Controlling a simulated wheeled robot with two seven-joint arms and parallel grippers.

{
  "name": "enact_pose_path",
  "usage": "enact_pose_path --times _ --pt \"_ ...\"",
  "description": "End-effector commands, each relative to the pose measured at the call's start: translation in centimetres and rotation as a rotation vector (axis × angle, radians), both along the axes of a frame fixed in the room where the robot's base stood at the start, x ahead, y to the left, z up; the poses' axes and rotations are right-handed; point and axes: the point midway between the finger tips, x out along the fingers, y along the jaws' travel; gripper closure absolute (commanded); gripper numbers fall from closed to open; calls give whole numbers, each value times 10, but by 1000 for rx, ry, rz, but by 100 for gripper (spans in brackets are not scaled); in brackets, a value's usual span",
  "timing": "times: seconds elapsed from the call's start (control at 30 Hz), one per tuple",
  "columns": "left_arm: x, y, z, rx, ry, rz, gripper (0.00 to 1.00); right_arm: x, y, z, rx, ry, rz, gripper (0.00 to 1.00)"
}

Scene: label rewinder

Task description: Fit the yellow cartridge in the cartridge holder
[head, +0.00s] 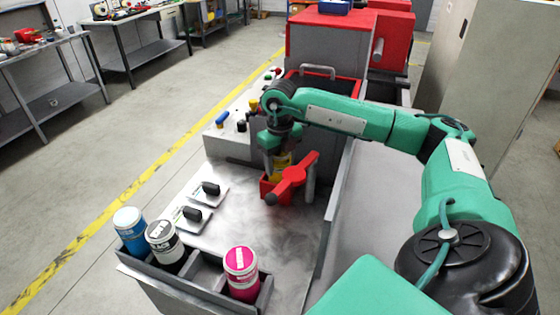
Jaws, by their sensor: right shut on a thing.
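My right gripper (277,152) is over the metal worktop and shut on the yellow cartridge (282,166). Only a small yellow part of the cartridge shows below the gripper. The cartridge is at the red cartridge holder (269,188), just above or inside its opening; I cannot tell how deep it sits. My left gripper is not in view.
A grey rack (205,277) at the worktop's front edge holds blue (130,229), black (164,243) and magenta (241,272) cartridges, with an empty slot between black and magenta. Two black switches (211,188) (193,213) sit left of the holder. A red-topped machine (333,35) stands behind.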

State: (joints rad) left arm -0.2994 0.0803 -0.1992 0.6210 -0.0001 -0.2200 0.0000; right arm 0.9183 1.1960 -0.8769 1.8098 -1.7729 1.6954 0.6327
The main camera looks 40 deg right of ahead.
Motion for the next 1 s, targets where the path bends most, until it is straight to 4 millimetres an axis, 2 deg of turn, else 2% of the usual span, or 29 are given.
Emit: enact_pose_path --times 0.1,0.13,0.23,0.27,0.53,0.67,0.77,1.0 --pt "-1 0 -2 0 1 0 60 0 0 -2 0 -2 0 82" --pt "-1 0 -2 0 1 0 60 0 0 -1 0 -2 0 43" --pt "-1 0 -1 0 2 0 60 0 0 -1 0 -1 0 23" --pt "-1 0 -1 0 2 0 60 0 0 -1 0 -1 0 19" --pt "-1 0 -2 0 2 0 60 0 0 -2 0 1 0 19" --pt "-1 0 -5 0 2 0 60 1 0 5 0 -1 0 19" --pt "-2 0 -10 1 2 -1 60 1 0 20 0 -5 0 19" --pt "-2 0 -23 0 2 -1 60 1 1 76 1 -7 2 19"
